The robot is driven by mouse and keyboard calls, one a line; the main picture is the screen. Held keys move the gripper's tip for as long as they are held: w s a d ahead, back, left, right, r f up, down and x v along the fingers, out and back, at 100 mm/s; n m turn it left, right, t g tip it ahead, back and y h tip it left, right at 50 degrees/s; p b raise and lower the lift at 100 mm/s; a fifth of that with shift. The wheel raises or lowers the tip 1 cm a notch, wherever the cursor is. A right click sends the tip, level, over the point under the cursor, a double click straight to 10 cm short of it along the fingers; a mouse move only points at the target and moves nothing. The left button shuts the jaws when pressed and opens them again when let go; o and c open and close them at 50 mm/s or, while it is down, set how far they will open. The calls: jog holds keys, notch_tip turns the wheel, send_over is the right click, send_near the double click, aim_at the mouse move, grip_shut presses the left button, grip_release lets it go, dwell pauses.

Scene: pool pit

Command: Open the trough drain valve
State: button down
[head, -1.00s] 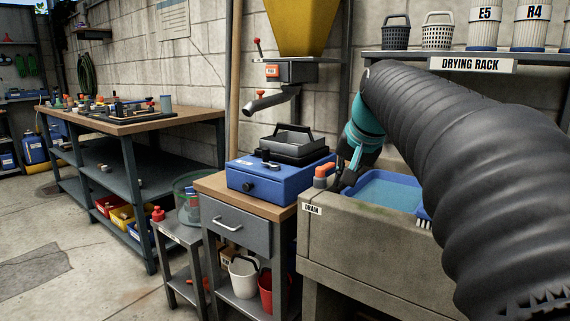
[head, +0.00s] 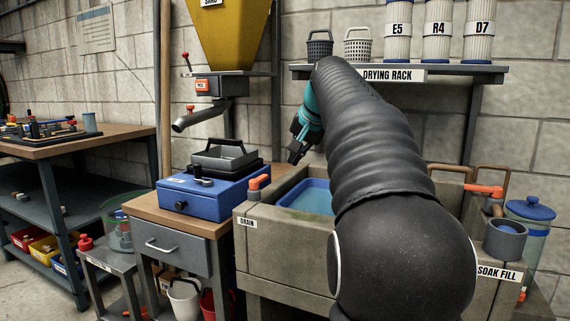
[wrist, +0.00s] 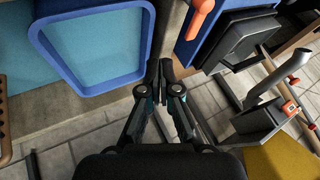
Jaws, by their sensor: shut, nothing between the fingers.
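The drain valve's orange handle (head: 259,181) stands on a grey base on the left rim of the concrete trough (head: 283,258), above a DRAIN label (head: 247,222). The handle shows partly at the top edge of the wrist view (wrist: 201,14). My gripper (head: 296,155) is shut and empty, pointing down above the trough, right of the handle and apart from it. In the wrist view its fingertips (wrist: 160,70) meet beside the blue basin (wrist: 92,87), which sits in the trough. My arm hides part of the trough.
The drying rack (head: 455,72) spans the back. Another orange handle (head: 484,190) is near the SOAK FILL label (head: 497,272).

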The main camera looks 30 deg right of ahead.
aim_at(259, 181)
jog(key=b+x, duration=0.1)
jog(key=x, duration=0.8)
jog(key=shift+w+f, duration=0.1)
jog(key=shift+f, duration=0.05)
jog(key=shift+w+a, duration=1.25)
jog(key=shift+w, duration=0.2)
